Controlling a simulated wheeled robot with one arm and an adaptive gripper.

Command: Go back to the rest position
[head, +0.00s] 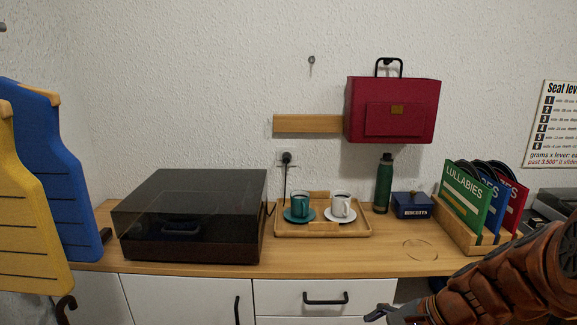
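My arm reaches in from the lower right of the head view, in front of the counter's right part. My gripper (380,314) is at the bottom edge, near the lower drawer fronts, and mostly cut off by the frame. Only a dark tip shows, so I cannot tell whether it is open or shut. No held object is visible.
The wooden counter (400,262) carries a dark-lidded box (190,205), a tray (322,230) with two cups, a green bottle (384,184), a blue box (413,205) and a record rack (452,228). A red case (393,108) hangs above. Blue and yellow boards (30,200) stand left.

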